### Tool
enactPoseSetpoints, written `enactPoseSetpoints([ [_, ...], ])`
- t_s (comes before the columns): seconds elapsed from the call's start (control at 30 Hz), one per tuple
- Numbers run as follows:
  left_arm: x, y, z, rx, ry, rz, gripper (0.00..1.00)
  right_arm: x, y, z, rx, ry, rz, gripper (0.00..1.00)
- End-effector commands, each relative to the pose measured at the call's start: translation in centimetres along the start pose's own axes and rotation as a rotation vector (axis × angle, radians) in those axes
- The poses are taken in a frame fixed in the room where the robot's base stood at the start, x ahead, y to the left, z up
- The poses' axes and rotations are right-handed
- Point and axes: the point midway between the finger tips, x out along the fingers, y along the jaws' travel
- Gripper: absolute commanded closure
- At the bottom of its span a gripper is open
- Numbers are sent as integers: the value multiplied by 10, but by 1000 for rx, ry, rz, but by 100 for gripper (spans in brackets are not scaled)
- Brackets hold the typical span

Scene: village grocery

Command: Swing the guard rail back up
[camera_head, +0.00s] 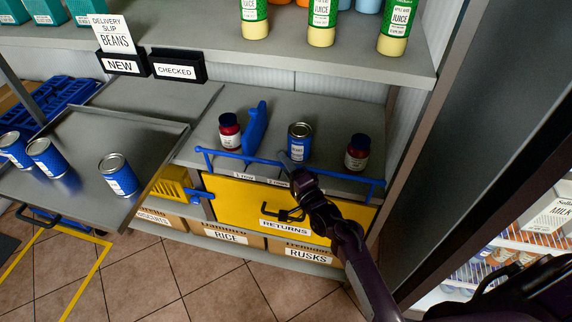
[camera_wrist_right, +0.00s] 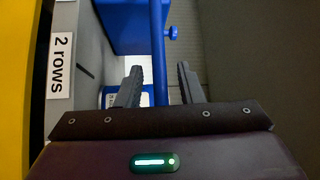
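The blue guard rail (camera_head: 235,157) runs along the front edge of the middle shelf, above the yellow returns drawer, with a bracket at each end. My right gripper (camera_head: 291,163) is at the rail's middle. In the right wrist view the rail (camera_wrist_right: 159,55) passes between the two fingers of the gripper (camera_wrist_right: 158,88). The fingers are apart, with gaps visible beside the rail. My gripper hides part of the rail in the head view. My left gripper is not in view.
On the shelf behind the rail stand a dark red jar (camera_head: 229,133), a blue divider (camera_head: 256,126), a blue can (camera_head: 299,143) and another jar (camera_head: 357,153). The yellow drawer (camera_head: 240,200) is below. A grey tray (camera_head: 150,150) with blue cans is at left.

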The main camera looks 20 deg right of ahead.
Motion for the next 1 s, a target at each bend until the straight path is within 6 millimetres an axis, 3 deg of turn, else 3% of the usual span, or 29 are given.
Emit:
enactPoseSetpoints([
  [0.17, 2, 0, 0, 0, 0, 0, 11, -13, 2, 0, 0, 0, 3, 66],
  [0.53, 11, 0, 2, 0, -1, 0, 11, -70, 2, 0, 1, 0, 1, 66],
  [1.0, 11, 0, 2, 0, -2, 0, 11, -78, 0, 0, 0, 0, 0, 66],
])
